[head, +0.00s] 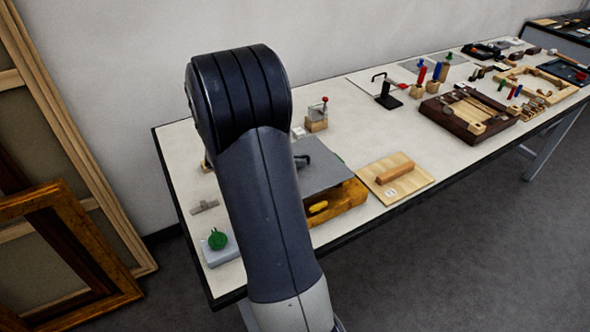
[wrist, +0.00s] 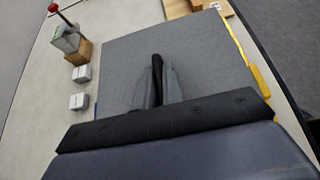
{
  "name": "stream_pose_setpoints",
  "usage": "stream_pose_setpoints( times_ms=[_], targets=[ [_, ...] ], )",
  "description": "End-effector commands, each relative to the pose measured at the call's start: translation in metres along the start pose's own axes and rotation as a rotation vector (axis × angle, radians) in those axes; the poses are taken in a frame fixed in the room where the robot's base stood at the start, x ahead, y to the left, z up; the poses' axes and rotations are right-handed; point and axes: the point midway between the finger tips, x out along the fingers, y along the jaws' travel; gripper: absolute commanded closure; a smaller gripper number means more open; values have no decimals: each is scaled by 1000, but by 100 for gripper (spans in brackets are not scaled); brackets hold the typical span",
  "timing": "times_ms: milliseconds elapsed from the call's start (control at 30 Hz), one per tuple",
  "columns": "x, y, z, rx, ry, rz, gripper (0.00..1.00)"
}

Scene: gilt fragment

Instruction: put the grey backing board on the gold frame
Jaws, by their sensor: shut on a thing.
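The grey backing board (head: 335,172) lies flat over the gold frame (head: 345,200) on the near part of the table. In the wrist view the board (wrist: 125,60) fills the middle, with a strip of the gold frame (wrist: 262,88) along its right edge. My gripper (wrist: 158,88) is shut on the board's black handle (wrist: 156,64). In the head view my arm hides the gripper and the board's left part. I cannot tell whether the board touches the frame all round.
A wooden board with a bar (head: 405,182) lies to the right. A wooden block with a red-knobbed tool (head: 317,120) stands behind. A green item on a pale block (head: 217,240) sits front left. A dark brown frame (head: 465,115) is farther right. Bare table (head: 375,140) lies between.

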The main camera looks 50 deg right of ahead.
Motion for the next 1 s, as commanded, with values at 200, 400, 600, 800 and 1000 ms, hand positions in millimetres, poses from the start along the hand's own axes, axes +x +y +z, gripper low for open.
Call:
stream_pose_setpoints(
  times_ms=[200, 400, 600, 800, 1000],
  targets=[
    [14, 0, -25, -4, 0, -2, 100],
    [15, 0, -28, 0, 0, 0, 100],
    [17, 0, -31, 0, 0, -1, 100],
    [20, 0, -36, -1, 0, -1, 100],
    [20, 0, -36, -1, 0, -1, 78]
  ],
)
